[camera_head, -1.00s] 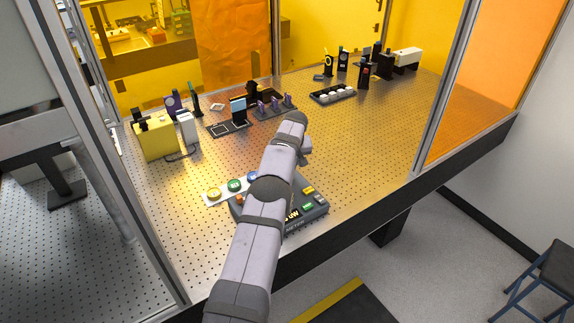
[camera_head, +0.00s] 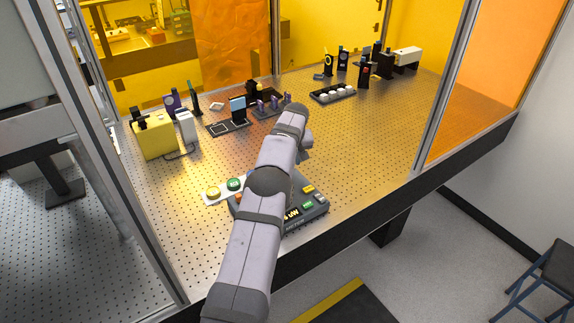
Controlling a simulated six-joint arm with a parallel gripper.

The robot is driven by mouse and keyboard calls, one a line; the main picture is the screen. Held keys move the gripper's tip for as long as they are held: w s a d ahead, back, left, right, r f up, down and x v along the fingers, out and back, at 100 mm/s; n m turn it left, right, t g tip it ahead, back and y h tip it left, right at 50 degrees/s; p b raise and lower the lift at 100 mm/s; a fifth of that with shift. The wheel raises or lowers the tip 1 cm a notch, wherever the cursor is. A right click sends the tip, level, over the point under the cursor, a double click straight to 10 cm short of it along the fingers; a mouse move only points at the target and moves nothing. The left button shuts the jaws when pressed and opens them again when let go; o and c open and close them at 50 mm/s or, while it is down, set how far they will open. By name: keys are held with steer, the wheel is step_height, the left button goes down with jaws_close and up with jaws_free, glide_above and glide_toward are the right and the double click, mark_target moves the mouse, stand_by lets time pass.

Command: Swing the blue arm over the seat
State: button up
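A small upright blue panel (camera_head: 238,108), which may be the blue arm, stands on a dark base plate in the back left part of the table. Beside it on the plate is a flat square with a pale outline (camera_head: 218,128), possibly the seat; I cannot be sure. The panel looks upright and not over that square. My arm reaches up the middle of the view, and its far end is in front and to the right of the plate. My gripper is hidden behind my own arm, so its fingers do not show.
A dark meter box (camera_head: 310,208) and a white strip with coloured round pieces (camera_head: 213,193) lie partly behind my arm. A yellow block (camera_head: 155,137) stands left. A black tray of white pieces (camera_head: 333,94) is at the back. The perforated table (camera_head: 375,145) is clear at right.

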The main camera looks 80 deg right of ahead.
steer(key=shift+b+v, duration=1.2)
steer(key=shift+v, duration=1.4)
